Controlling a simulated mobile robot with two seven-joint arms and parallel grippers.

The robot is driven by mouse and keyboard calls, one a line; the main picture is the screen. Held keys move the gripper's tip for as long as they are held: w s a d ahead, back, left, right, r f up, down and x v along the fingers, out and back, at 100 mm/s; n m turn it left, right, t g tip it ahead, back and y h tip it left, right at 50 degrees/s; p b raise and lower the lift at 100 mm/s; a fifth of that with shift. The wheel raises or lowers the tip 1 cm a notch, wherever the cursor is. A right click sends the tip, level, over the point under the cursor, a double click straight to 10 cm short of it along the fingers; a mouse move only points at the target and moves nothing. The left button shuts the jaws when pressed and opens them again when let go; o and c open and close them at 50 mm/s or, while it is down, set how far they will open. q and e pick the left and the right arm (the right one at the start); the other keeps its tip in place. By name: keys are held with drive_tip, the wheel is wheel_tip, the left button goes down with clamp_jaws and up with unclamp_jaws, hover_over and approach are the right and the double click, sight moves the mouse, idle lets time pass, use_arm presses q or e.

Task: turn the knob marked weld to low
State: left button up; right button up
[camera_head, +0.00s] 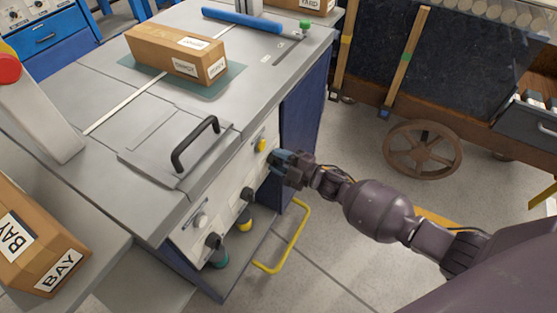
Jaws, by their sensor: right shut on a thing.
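The grey workbench cabinet (165,205) has a white control panel (226,200) on its front. A dark knob (247,194) sits mid-panel and another dark knob (213,241) sits lower left. Knob markings are too small to read, so I cannot tell which is weld. My right gripper (277,163) is at the right end of the panel, shut on a knob that its fingers mostly hide. The setting of that knob cannot be seen. My left gripper is not in view.
A yellow button (261,145) and a pale button (200,221) are on the panel. A black handle (194,145) rises from the bench lid. A yellow rail (291,240) stands out below. Labelled boxes (178,54) (38,240) lie around. A wheeled cart (423,150) is at right.

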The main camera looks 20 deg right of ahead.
drive_tip(key=n, duration=0.2)
drive_tip(key=shift+f+n, duration=0.1)
drive_tip(key=shift+n, duration=0.3)
drive_tip(key=n, duration=0.3)
drive_tip(key=shift+b, duration=0.35)
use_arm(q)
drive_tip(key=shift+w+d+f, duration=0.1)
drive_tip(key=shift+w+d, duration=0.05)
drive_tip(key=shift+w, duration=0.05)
use_arm(e)
drive_tip(key=shift+n, duration=1.2)
drive_tip(key=o, duration=0.9)
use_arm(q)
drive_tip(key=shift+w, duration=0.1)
use_arm(e)
drive_tip(key=shift+d, duration=0.1)
